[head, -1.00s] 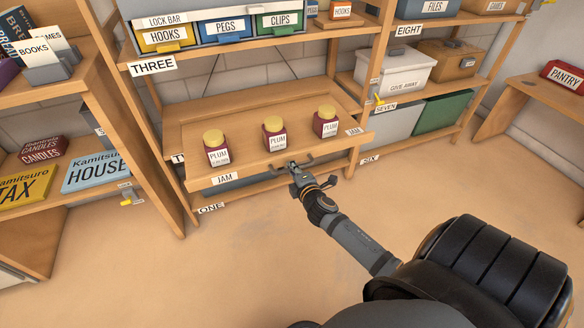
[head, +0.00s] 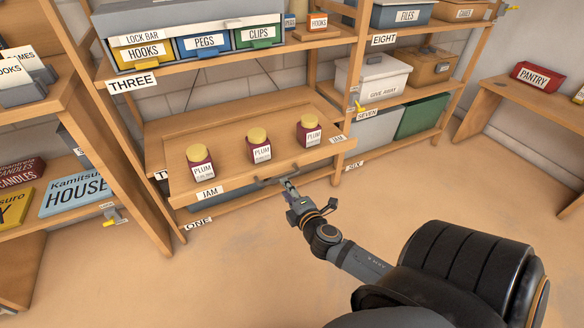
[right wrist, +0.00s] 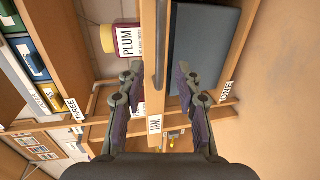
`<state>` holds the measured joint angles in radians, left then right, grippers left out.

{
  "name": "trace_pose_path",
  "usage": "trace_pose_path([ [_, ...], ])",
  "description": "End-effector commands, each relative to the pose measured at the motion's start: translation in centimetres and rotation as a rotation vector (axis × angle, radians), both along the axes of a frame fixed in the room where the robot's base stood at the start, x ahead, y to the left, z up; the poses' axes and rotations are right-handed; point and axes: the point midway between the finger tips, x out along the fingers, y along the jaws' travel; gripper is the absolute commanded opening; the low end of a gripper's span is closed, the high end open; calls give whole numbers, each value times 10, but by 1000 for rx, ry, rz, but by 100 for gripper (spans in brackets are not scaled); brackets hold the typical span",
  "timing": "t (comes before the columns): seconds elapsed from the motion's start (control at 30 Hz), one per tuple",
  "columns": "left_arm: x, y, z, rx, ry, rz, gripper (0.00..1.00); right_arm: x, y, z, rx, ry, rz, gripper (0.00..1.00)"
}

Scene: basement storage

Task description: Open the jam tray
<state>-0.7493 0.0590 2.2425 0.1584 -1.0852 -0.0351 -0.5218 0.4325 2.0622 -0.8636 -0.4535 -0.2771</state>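The jam tray (head: 232,178) is a wooden tray with a JAM label on its front. It sits low on the shelf unit and juts out in front of the posts. Three plum jars (head: 260,146) with yellow lids stand upright on it. A dark bar handle (head: 268,181) is on its front. My right gripper (head: 289,184) is at the handle, its fingers partly hidden. In the right wrist view the right gripper (right wrist: 160,78) is open, with its fingers spread on either side of the handle bar (right wrist: 163,40); neither finger visibly presses it. My left gripper is out of view.
Above the tray is a shelf with the hooks (head: 147,53), pegs and clips bins. A give away box (head: 372,80) stands to the right. A left shelf holds boxed games (head: 78,190). The floor (head: 200,270) in front of the tray is clear.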

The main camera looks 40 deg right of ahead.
Motion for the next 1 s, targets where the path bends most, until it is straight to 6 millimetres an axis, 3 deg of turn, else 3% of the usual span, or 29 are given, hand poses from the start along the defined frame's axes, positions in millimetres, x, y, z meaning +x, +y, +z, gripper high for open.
trace_pose_path([
  [0.1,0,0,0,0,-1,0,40,-24,6,4,0,2,2,34],
  [0.27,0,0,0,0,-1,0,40,-39,10,8,0,0,1,34],
  [0.83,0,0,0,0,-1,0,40,-42,10,9,2,-1,0,34],
  [0.93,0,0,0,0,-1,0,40,-47,7,1,72,18,-47,34],
  [1.0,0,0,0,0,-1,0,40,-60,3,-19,221,66,-145,34],
])
